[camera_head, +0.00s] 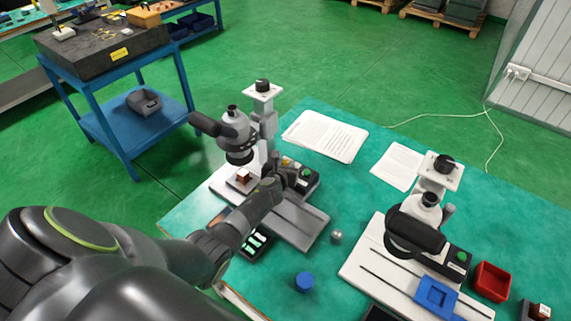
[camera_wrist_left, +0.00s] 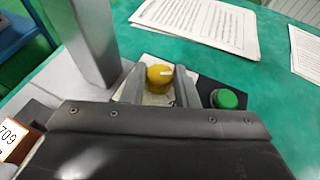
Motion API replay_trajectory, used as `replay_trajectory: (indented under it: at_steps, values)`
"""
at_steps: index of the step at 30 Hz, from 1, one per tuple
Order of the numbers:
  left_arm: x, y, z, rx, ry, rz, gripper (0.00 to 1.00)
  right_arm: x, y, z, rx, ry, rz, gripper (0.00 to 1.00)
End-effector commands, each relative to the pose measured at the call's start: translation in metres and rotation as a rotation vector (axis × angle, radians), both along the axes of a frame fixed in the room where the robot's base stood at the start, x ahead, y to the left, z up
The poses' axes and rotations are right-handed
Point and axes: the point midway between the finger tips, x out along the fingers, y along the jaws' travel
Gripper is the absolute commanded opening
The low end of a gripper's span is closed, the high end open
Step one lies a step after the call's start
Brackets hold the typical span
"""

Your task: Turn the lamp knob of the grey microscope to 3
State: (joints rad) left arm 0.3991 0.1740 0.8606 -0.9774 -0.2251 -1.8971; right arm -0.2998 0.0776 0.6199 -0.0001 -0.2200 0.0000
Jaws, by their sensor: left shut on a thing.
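The grey microscope (camera_head: 267,125) stands on the left part of the green table, its base running towards the front. Its lamp knob (camera_wrist_left: 159,77) is yellow with a white pointer mark and sits on a black control panel beside a green button (camera_wrist_left: 226,99). My left gripper (camera_head: 284,172) reaches over the base, and its two fingers (camera_wrist_left: 158,86) are shut on the knob from both sides. The scale around the knob is mostly hidden by the fingers, so I cannot read its setting. My right gripper is not in view.
A white microscope (camera_head: 376,262) with a blue tray (camera_head: 436,294) stands to the right, near a red box (camera_head: 491,281). Papers (camera_head: 326,136) lie behind. A small block (camera_head: 243,176) sits under the grey microscope's head.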

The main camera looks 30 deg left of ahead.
Motion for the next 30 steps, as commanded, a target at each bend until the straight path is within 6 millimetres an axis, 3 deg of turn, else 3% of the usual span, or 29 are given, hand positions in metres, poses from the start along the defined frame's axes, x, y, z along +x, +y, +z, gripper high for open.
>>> replay_trajectory:
  at_steps: [2,3,7,20,30]
  values:
    - [0.000,0.000,0.000,0.001,0.000,0.000,0.04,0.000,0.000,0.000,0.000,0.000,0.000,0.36]
    - [0.000,0.000,0.000,0.001,0.000,0.000,0.31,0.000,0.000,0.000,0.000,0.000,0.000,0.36]
    - [0.000,0.000,0.000,0.000,0.000,0.001,0.48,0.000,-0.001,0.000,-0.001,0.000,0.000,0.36]
    - [-0.007,-0.002,0.005,-0.001,0.000,0.000,0.49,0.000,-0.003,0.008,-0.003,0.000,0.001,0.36]
    - [-0.060,-0.015,0.030,-0.001,0.002,0.001,0.49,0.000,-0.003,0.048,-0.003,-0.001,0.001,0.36]
